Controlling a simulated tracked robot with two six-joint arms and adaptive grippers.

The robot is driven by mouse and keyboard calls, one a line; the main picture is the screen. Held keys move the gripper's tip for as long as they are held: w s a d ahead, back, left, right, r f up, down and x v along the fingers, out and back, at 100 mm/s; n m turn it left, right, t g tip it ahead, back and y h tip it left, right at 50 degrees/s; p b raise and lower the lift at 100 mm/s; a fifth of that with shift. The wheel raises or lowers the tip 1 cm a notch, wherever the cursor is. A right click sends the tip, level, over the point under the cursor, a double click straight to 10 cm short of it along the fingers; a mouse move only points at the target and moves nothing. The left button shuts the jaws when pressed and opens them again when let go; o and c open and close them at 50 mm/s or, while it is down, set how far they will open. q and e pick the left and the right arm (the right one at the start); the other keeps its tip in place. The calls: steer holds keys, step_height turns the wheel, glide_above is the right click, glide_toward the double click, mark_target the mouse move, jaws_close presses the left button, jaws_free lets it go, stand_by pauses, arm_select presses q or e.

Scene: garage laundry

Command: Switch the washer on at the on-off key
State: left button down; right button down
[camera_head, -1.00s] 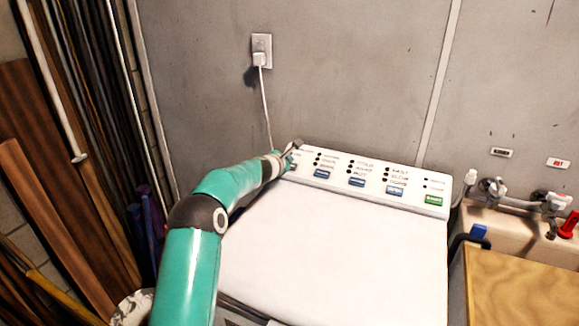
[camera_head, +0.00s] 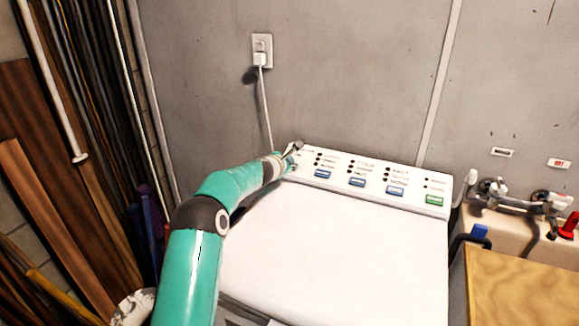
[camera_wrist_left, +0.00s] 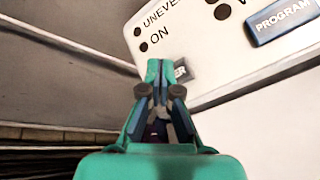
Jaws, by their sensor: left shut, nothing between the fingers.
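The white washer (camera_head: 330,240) stands against the wall, with a sloped control panel (camera_head: 410,200) along its back edge. My left gripper (camera_head: 295,150) is at the panel's left end. In the left wrist view the left gripper (camera_wrist_left: 160,68) is shut and empty, its tips over the left part of a grey key (camera_wrist_left: 182,72). Only the letters "ER" show on that key; the rest is hidden. I cannot tell whether the tips touch it. Above it, the light marked "ON" (camera_wrist_left: 143,47) looks dark. My right gripper is not in view.
Blue keys (camera_head: 357,182) and a green key (camera_head: 434,199) lie farther right on the panel. A plug (camera_head: 260,59) sits in the wall outlet. Taps (camera_head: 497,187) and a wooden board (camera_head: 520,285) are at right. Boards and poles lean at left.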

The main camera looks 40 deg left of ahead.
arm_select(q)
steer(key=shift+w+f, duration=0.15)
steer(key=shift+f, duration=0.55)
stand_by(0.9)
steer(key=shift+s+r, duration=0.25)
steer(key=shift+r, duration=0.65)
steer(key=shift+s+r, duration=0.1)
steer(key=shift+r, duration=0.4)
steer(key=shift+s+d+r+p, duration=0.1)
steer(key=shift+s+r+p, duration=0.25)
steer(key=shift+r, duration=0.25)
steer(key=shift+s+d+r+p, duration=0.1)
steer(key=shift+s+r+p, duration=0.15)
steer(key=shift+r, duration=0.4)
steer(key=shift+s+d+r+p, duration=0.1)
steer(key=shift+s+r+p, duration=0.15)
steer(key=shift+r+p, duration=0.25)
steer(key=shift+r, duration=0.1)
